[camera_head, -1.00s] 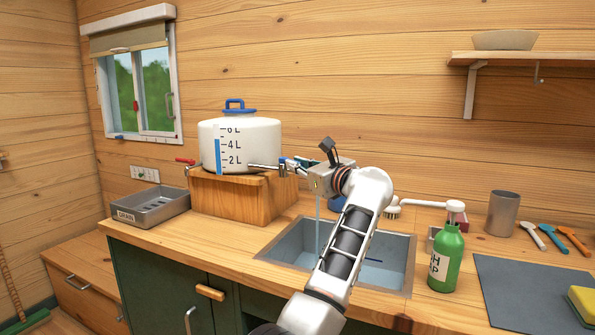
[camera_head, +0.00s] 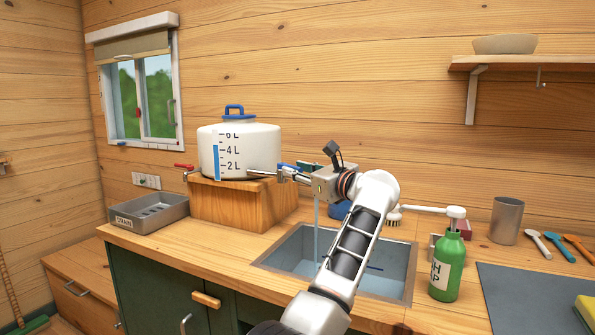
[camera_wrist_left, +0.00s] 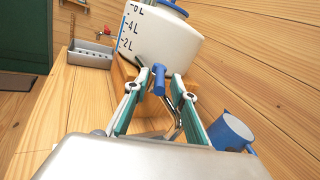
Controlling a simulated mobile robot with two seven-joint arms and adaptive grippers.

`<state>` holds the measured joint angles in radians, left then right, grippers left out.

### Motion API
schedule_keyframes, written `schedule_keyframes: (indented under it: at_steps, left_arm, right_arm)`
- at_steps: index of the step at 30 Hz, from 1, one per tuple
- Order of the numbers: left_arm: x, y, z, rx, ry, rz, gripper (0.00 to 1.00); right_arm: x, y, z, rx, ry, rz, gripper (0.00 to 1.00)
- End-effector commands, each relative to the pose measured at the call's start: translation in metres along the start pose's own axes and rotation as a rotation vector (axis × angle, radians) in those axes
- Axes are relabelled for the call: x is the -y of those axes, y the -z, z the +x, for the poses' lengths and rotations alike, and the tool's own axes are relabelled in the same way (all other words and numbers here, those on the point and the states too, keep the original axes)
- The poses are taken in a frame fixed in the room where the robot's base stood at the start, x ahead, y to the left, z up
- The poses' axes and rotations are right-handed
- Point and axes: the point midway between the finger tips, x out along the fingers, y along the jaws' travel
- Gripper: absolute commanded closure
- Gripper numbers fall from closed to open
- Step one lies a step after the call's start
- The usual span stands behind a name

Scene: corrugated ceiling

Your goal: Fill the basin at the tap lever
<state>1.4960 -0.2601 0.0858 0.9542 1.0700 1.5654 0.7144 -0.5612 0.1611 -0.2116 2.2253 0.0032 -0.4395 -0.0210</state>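The white water tank (camera_head: 239,150) with a blue level strip stands on a wooden block, its tap reaching right. The blue tap lever (camera_wrist_left: 158,80) shows between my left fingertips in the left wrist view, with gaps visible at its sides. My left gripper (camera_head: 297,172) is open at the tap; its fingertips are small and partly hidden in the head view. A thin blue stream of water (camera_head: 316,230) falls into the sunken basin (camera_head: 408,275). My left forearm hides part of the basin, and its water level is hard to tell. My right gripper is out of view.
A blue mug (camera_wrist_left: 232,130) stands close to the right of my left gripper in the wrist view. A grey drain tray (camera_head: 150,212) sits at left. A green soap bottle (camera_head: 447,265), brush (camera_head: 395,216) and metal cup (camera_head: 506,220) stand at right.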

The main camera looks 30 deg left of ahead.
Motion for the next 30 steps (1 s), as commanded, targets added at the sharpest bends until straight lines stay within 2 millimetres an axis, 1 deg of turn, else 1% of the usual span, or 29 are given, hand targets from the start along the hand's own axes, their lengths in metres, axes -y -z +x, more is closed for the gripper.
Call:
schedule_keyframes:
  at_steps: [7, 9, 12, 16, 24, 27, 30]
  left_arm:
    - [0.000, 0.000, 0.000, 0.001, -0.001, 0.000, 0.72]
    - [0.000, -0.001, 0.000, 0.001, -0.001, 0.000, 0.72]
    - [0.001, -0.006, 0.000, 0.001, -0.001, -0.002, 0.72]
    - [0.004, -0.025, 0.000, 0.002, 0.000, -0.004, 0.72]
    - [0.015, -0.074, 0.000, 0.002, 0.001, -0.003, 0.72]
    - [0.017, -0.086, 0.000, 0.001, 0.000, -0.002, 0.72]
    - [0.019, -0.094, 0.000, 0.000, 0.000, -0.001, 0.72]
  right_arm:
    - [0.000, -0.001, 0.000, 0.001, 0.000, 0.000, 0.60]
    - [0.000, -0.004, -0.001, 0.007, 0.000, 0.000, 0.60]
    - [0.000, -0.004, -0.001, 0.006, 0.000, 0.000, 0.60]
    - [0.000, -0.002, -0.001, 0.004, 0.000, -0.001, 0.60]
    - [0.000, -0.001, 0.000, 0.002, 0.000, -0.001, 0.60]
    - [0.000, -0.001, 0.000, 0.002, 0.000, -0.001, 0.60]
    - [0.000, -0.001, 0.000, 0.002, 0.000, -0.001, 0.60]
